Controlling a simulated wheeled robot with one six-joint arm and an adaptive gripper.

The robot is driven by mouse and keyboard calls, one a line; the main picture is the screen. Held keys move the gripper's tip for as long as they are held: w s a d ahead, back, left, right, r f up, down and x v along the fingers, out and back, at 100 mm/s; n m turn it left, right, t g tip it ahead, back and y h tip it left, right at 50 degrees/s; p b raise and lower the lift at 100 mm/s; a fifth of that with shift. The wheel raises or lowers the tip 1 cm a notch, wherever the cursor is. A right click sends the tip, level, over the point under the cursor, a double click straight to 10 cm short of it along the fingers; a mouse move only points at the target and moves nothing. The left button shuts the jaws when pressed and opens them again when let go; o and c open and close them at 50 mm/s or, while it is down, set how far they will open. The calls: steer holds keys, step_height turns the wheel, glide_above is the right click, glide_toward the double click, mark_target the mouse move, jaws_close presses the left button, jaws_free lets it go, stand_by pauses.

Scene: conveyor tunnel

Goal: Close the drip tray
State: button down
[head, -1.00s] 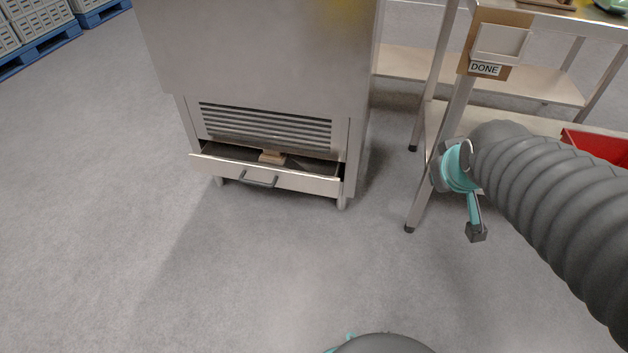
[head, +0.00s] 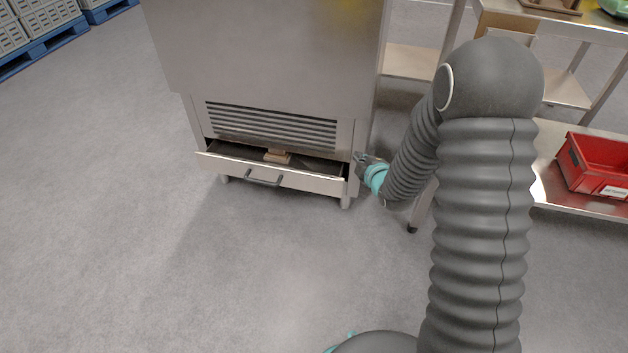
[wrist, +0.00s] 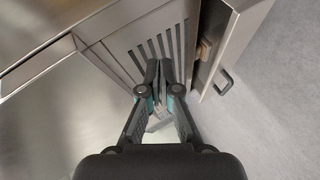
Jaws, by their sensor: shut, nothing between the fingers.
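The drip tray (head: 310,181) is a shallow steel drawer at the bottom of a steel cabinet (head: 262,50). It stands pulled out below the vent slats, with a dark handle (head: 263,180) on its front. A small tan block (head: 278,156) lies inside it. My gripper (head: 360,157) is shut and empty beside the right end of the tray, near the cabinet's right front leg. In the wrist view my gripper (wrist: 160,65) points toward the vent slats, with the tray front (wrist: 213,65) and its handle (wrist: 224,82) to the right. I cannot tell whether the fingers touch anything.
A steel table stands close on the right, with a red bin (head: 598,165) on its lower shelf (head: 570,200). Blue pallets with grey crates (head: 35,25) stand at the far left. The floor in front of the tray is clear.

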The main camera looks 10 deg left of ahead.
steer(key=s+a+f+n+t+y, duration=0.1)
steer(key=s+a+f+n+y, duration=0.25)
steer(key=f, duration=0.45)
steer(key=s+a+f+n+y, duration=0.3)
steer(key=s+a+f+n, duration=0.15)
steer(key=f, duration=0.35)
steer(key=p, duration=0.2)
glide_toward(308, 175)
steer(key=shift+m+h, duration=0.35)
steer(key=shift+m, duration=0.05)
steer(key=w+a, duration=0.2)
steer(key=a, duration=0.1)
steer(key=w+a, duration=0.1)
steer(key=shift+a+r, duration=0.15)
steer(key=shift+a, duration=0.05)
steer(key=shift+w, duration=0.7)
